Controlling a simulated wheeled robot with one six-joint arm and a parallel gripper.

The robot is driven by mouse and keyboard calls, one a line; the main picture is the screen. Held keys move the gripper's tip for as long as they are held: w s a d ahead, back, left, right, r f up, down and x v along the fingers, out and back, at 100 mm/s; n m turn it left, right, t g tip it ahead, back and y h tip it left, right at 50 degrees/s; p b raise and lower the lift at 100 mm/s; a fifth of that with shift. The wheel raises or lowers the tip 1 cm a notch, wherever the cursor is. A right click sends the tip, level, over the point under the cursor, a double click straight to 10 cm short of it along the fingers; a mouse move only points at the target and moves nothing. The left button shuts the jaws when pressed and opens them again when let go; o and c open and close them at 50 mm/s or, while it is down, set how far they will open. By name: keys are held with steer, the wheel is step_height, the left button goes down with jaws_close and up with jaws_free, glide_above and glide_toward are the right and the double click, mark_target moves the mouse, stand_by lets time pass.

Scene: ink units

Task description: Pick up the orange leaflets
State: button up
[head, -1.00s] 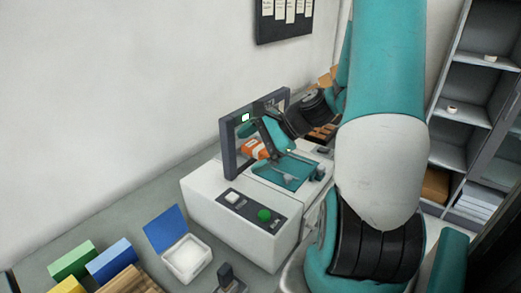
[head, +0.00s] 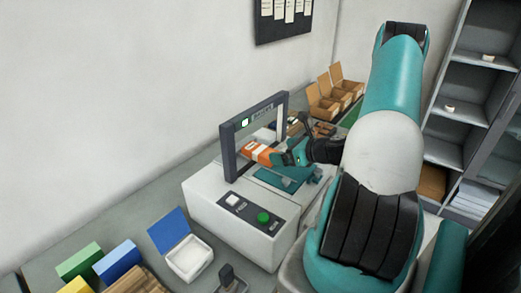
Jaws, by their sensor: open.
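The orange leaflets (head: 262,153), a small bundle with a white band or label, lie tilted at the dark upright frame of the white machine (head: 236,223). My gripper (head: 284,158) comes in from the right, its teal finger parts close beside the right end of the bundle. It is open. I cannot tell whether a finger touches the bundle, as the fingers are small and partly overlap it.
The dark arch (head: 229,148) rises around the leaflets. The machine's front has a green button (head: 263,217). An open white box with a blue lid (head: 188,258) and coloured blocks (head: 117,259) stand at front left. Open cardboard boxes (head: 325,104) stand behind.

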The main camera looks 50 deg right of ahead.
mark_target(266, 152)
steer(key=p+x, duration=0.3)
steer(key=x, duration=0.3)
steer(key=shift+w+a+f, duration=0.15)
steer(key=shift+w, duration=0.05)
steer(key=shift+w+f, duration=0.25)
steer(key=c, duration=1.1)
steer(key=shift+c, duration=0.2)
steer(key=shift+r, duration=0.15)
